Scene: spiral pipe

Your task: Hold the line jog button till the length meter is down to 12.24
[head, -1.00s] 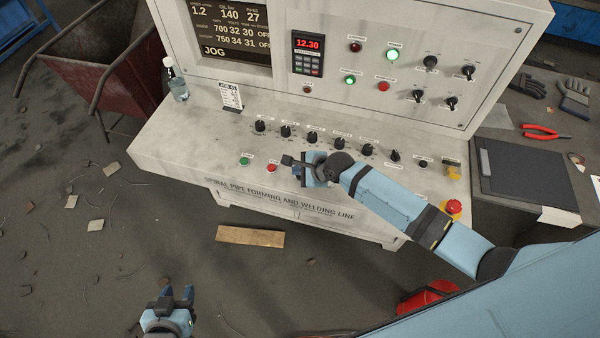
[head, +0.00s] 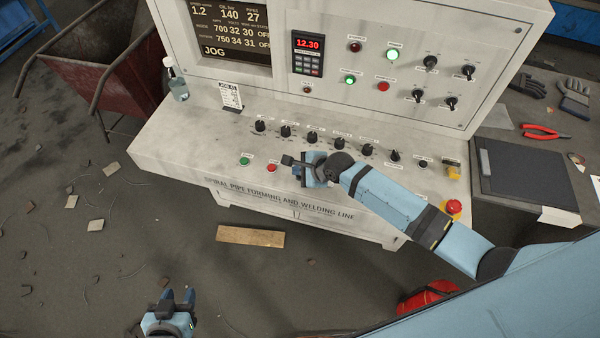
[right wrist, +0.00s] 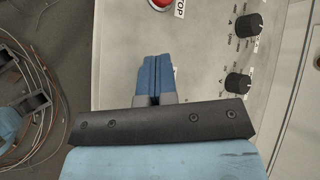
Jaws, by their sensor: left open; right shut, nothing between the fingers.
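The length meter (head: 307,44) on the upright panel reads 12.30 in red digits. My right gripper (head: 312,180) is over the front part of the sloping console, right of the red button (head: 271,168). In the right wrist view its blue fingers (right wrist: 154,76) are shut with nothing between them, pointing at the console face. A sliver of a label shows beside the fingers. No line jog button can be made out; the fingers cover the spot below them, and contact cannot be told. My left gripper (head: 177,296) is open and empty, low over the floor.
The console (head: 170,150) carries a green button (head: 245,161), several black knobs and a red emergency button (head: 453,207). The screen (head: 228,30) shows JOG. A bottle (head: 175,82) and a card (head: 231,96) stand at its left. A wooden board (head: 250,236) lies on the floor.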

